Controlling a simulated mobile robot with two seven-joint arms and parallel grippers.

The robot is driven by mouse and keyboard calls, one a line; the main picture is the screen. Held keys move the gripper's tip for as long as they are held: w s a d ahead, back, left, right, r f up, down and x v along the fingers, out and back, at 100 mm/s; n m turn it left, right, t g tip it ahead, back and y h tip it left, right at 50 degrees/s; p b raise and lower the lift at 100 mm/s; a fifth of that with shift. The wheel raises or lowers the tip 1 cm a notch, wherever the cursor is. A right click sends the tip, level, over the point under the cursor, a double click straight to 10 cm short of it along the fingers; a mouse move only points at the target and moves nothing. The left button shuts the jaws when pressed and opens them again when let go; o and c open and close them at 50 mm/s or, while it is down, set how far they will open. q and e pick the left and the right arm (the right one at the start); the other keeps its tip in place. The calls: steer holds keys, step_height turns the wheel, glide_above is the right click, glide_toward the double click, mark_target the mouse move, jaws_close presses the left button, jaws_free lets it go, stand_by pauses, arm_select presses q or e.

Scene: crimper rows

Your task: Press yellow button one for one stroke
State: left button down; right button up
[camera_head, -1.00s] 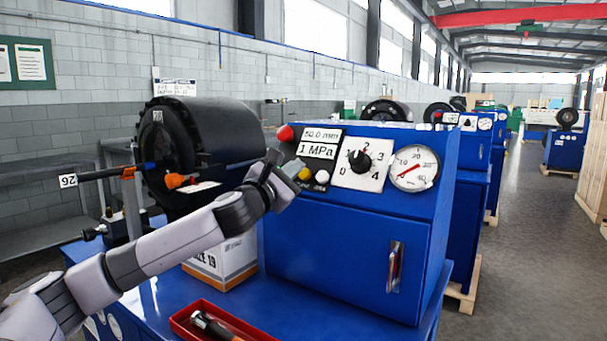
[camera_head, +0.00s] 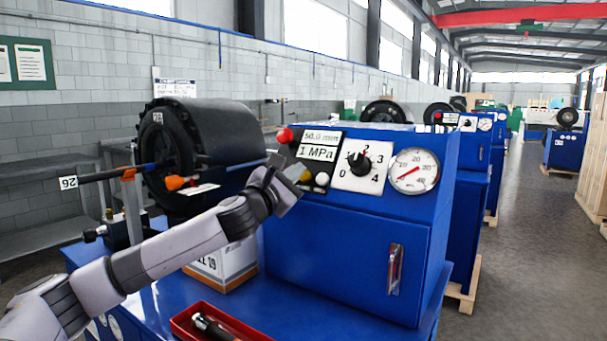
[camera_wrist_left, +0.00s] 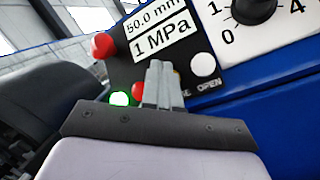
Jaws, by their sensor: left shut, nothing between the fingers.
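The blue crimper (camera_head: 345,250) has a black panel with a display reading 50.0 mm and 1 MPa (camera_head: 318,153). The yellow button (camera_head: 306,176) shows only in part beside my left gripper (camera_head: 297,173) in the head view. In the left wrist view my left gripper (camera_wrist_left: 162,75) is shut and empty, its fingertips at the panel and covering nearly all of the yellow button. Whether they touch it I cannot tell. A white button (camera_wrist_left: 204,65) marked OPEN is to their right. My right gripper is not in view.
A red button (camera_head: 285,135) sits at the panel's upper left. A dial (camera_head: 360,163) and a pressure gauge (camera_head: 414,171) are to the right. A green light (camera_wrist_left: 119,98) glows left of the fingers. A red tray (camera_head: 190,316) and a box (camera_head: 226,265) are below my arm.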

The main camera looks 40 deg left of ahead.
arm_select(q)
steer(key=shift+w+f, duration=0.3)
steer(key=shift+w, duration=0.1)
stand_by(1.0)
steer(key=shift+s+r+p, duration=0.45)
steer(key=shift+s+p, duration=0.1)
steer(key=shift+s, duration=0.15)
steer(key=shift+s+d+r+p, duration=0.15)
steer(key=shift+s+r, duration=0.3)
steer(key=shift+s, duration=0.25)
steer(key=shift+s+d+r+p, duration=0.1)
steer(key=shift+s+r+p, duration=0.1)
steer(key=shift+s+r, duration=0.4)
steer(key=shift+s+d+r+p, duration=0.15)
steer(key=shift+s+r, duration=0.2)
steer(key=shift+s, duration=0.45)
steer(key=shift+a, duration=0.1)
stand_by(0.4)
